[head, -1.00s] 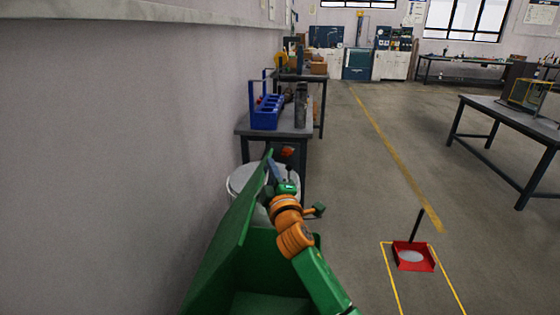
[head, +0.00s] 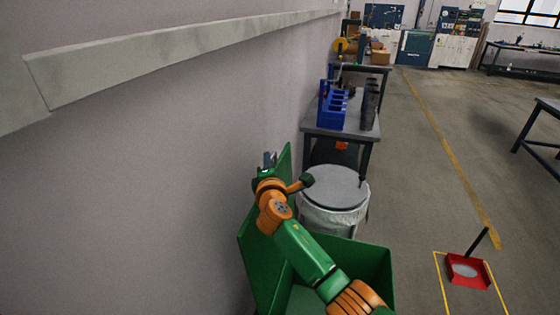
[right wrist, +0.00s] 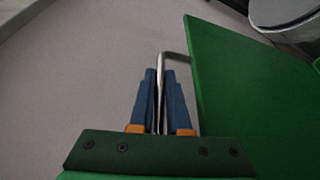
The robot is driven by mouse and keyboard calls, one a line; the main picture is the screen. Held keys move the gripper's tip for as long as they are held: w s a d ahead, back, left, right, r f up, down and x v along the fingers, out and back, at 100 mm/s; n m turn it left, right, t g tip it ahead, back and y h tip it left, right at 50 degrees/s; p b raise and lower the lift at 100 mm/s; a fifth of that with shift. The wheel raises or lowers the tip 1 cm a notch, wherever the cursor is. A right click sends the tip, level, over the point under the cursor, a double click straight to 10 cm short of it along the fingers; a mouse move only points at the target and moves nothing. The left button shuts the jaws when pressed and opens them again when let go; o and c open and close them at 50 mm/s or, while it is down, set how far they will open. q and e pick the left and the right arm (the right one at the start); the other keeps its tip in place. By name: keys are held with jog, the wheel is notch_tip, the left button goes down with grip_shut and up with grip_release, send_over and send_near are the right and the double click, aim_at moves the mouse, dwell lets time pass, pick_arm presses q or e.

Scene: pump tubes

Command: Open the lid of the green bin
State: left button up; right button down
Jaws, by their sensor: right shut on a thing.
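The green bin (head: 372,262) stands below me by the wall, with its inside showing. Its green lid (head: 258,262) is raised and stands steeply on the wall side of the bin. My right arm reaches across the bin to the lid's upper part. My right gripper (head: 269,159) is at the lid's upper edge, close to the wall. In the right wrist view, the blue fingers of this gripper (right wrist: 159,95) are shut on a thin metal handle (right wrist: 174,55) beside the green lid panel (right wrist: 245,95). My left gripper is not in view.
A grey-lidded white bin (head: 334,190) stands just behind the green bin. A table (head: 345,132) with a blue rack (head: 332,106) is beyond it. The wall (head: 130,190) is close on the left. A red dustpan (head: 468,271) lies on the floor at right.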

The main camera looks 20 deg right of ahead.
jog(key=shift+a, duration=0.15)
jog(key=shift+r, duration=0.1)
jog(key=c, duration=1.2)
grip_release()
jog(key=shift+w, duration=0.1)
jog(key=o, duration=0.3)
jog(key=shift+w+a, duration=0.1)
jog(key=shift+a, duration=0.15)
jog(key=shift+s, duration=0.45)
jog(key=v, duration=0.3)
jog(key=p+v, duration=0.1)
jog(key=v, duration=0.2)
jog(key=shift+a, duration=0.2)
